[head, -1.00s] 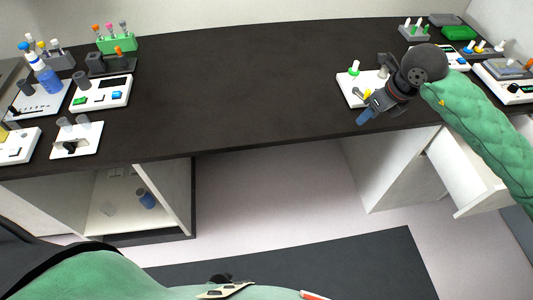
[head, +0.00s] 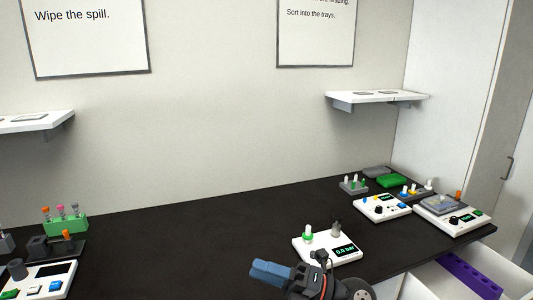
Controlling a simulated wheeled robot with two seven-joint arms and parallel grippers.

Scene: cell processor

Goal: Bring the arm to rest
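My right gripper (head: 272,271) is at the bottom of the head view, in front of the white device with a lit display reading about 0.0 bar (head: 345,252). Its blue fingertips point left and lie side by side with no gap that I can see, and nothing shows between them. The gripper's dark body covers part of the device's front edge. Whether they touch cannot be told. A green-and-white capped piece (head: 308,234) and a grey knob (head: 336,228) stand on the device. My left gripper is not in view.
The dark bench (head: 215,235) is clear in the middle. A green rack of tubes (head: 66,225) stands at left. White devices (head: 382,208) and a green tray (head: 391,180) stand at right. An open drawer (head: 430,285) holds a purple strip (head: 470,275). A shelf (head: 375,96) hangs above.

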